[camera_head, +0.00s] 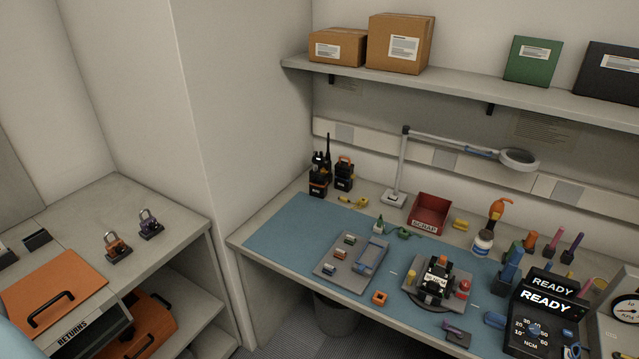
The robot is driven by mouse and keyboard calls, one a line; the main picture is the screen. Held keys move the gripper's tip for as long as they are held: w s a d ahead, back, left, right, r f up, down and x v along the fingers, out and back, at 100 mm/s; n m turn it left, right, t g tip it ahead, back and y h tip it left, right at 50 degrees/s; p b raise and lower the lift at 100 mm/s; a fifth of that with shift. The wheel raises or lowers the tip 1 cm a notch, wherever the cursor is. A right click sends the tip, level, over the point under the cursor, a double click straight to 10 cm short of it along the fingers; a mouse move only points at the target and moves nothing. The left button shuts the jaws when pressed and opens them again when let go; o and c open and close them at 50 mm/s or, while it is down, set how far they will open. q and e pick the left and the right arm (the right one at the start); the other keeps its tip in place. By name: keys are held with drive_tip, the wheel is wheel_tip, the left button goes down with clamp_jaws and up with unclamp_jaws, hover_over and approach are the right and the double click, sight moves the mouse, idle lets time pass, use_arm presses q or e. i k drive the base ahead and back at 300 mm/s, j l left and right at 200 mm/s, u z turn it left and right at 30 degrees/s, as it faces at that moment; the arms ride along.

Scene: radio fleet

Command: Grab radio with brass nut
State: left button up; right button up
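Two dark radios stand at the back left corner of the workbench. The left radio (318,184) is black with an orange band and a tall antenna. The right radio (344,178) is shorter, with an orange loop on top. A black and orange unit (437,276) sits in a round grey fixture near the middle of the bench; I cannot tell if it is a radio. The parts are too small to tell whether any has a brass nut. Neither of my grippers is in view.
The blue mat (285,232) has free room at its left. A grey parts tray (335,268), a red scrap bin (431,212), a magnifier lamp (393,199) and a READY display (546,303) share the bench. A side counter (170,245) holds padlocks and an orange lid.

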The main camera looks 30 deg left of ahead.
sight(318, 182)
drive_tip(key=i+j+u, duration=0.1)
drive_tip(key=u, duration=0.75)
drive_tip(key=i+u, duration=0.2)
drive_tip(key=u, duration=0.25)
drive_tip(key=i+u, duration=0.1)
drive_tip(key=u, duration=0.3)
